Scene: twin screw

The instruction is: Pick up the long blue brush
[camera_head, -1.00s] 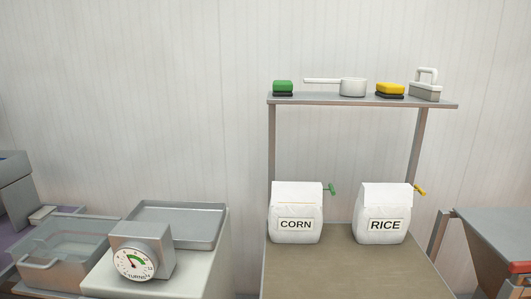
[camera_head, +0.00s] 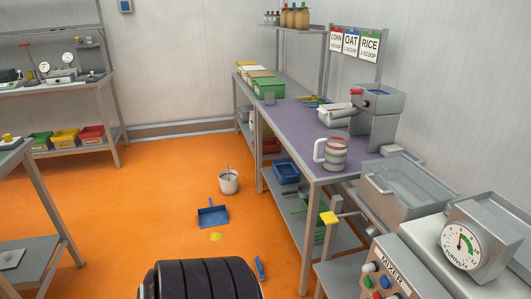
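A narrow blue object (camera_head: 260,267) lies on the orange floor near the bottom middle, partly cut off from view by a dark shape in front. It may be the long blue brush, but it is too small to tell. A blue dustpan (camera_head: 212,216) lies on the floor a little farther away, with a yellow patch (camera_head: 215,237) on the floor beside it. Neither of my grippers is in view.
A white bucket (camera_head: 228,182) with a thin handle stands on the floor. A long purple-topped table (camera_head: 287,136) runs along the right. A mixer machine (camera_head: 386,275) is at lower right. A metal table (camera_head: 38,230) stands at left. Open orange floor (camera_head: 140,200) lies between.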

